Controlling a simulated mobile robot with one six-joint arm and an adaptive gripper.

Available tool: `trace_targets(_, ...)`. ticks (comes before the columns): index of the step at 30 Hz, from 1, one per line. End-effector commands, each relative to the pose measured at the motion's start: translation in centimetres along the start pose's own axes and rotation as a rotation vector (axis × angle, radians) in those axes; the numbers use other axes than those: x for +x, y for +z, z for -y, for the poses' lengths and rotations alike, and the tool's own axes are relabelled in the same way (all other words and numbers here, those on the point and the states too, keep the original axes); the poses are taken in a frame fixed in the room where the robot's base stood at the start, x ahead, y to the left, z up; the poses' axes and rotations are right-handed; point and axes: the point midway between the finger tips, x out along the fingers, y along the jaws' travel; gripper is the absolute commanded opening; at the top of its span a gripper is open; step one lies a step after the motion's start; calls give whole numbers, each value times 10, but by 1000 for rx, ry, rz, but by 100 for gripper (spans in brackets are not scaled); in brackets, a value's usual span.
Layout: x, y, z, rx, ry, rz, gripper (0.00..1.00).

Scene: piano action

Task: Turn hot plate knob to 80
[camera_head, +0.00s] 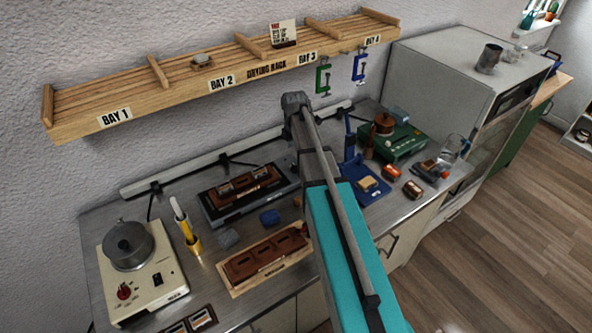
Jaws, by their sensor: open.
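The hot plate (143,300) is a cream box at the left end of the metal counter. Its red knob (124,291) is on the front left of the box, and the setting it points to is too small to read. A dark switch (157,279) is to the right of the knob. A grey lidded pot (128,247) sits on top of the hot plate. My arm crosses the middle of the head view, well to the right of the hot plate. I cannot make out my gripper or its fingers.
A yellow and white tool (185,228) stands close to the right of the hot plate. A brown mould on a board (265,260) and a dark tray (248,195) lie farther right. The drying rack (235,72) hangs on the wall above the counter.

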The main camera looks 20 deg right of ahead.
Motion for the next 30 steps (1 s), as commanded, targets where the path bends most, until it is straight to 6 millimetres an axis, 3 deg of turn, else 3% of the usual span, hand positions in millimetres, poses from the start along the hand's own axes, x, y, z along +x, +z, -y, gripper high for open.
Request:
trace_targets(18,52,0,0,-1,0,0,79)
trace_targets(30,76,-1,0,-1,0,0,79)
